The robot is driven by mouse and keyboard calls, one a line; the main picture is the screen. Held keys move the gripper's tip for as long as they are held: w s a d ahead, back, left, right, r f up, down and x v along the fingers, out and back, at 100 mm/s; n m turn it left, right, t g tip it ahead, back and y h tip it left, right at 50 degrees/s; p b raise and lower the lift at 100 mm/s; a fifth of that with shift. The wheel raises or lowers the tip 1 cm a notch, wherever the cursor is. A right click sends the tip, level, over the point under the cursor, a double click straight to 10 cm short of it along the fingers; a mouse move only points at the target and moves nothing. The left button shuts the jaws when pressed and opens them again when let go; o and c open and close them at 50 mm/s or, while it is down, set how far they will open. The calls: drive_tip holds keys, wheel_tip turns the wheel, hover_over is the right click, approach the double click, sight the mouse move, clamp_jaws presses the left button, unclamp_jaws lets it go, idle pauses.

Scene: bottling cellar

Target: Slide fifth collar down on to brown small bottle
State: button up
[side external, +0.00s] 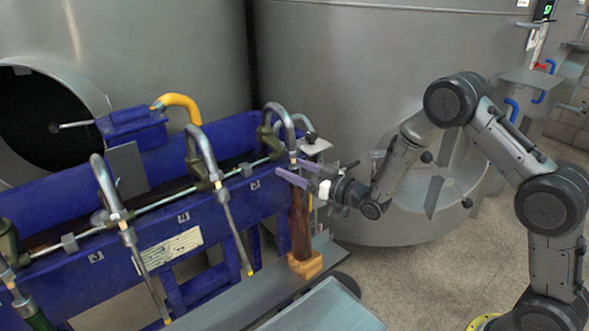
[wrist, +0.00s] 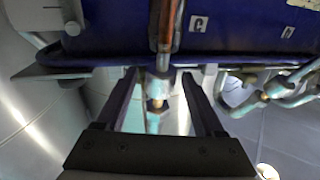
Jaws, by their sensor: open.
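The brown small bottle (side external: 300,232) stands upright on a wooden block (side external: 305,266) under the fifth filling tube, at the right end of the blue rack. In the wrist view a brown length of it (wrist: 172,28) shows at the top. My gripper (side external: 294,174) is open, its fingers level, near the top of the bottle's neck and the lower end of the tube. In the wrist view the open fingers (wrist: 158,74) stand either side of the pale fifth collar (wrist: 162,72), with visible gaps. The collar is small and partly hidden by my fingers in the side view.
A grey metal bench (side external: 225,300) runs below. A large steel tank (side external: 390,100) stands close behind my arm.

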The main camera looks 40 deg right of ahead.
drive_tip(key=c, duration=0.8)
drive_tip(key=shift+o, duration=0.2)
drive_tip(key=shift+s+f, duration=0.25)
drive_tip(key=shift+f, duration=0.9)
drive_tip(key=o, duration=0.8)
drive_tip(key=shift+c, duration=0.2)
drive_tip(key=v, duration=1.4)
drive_tip(key=shift+w, duration=0.1)
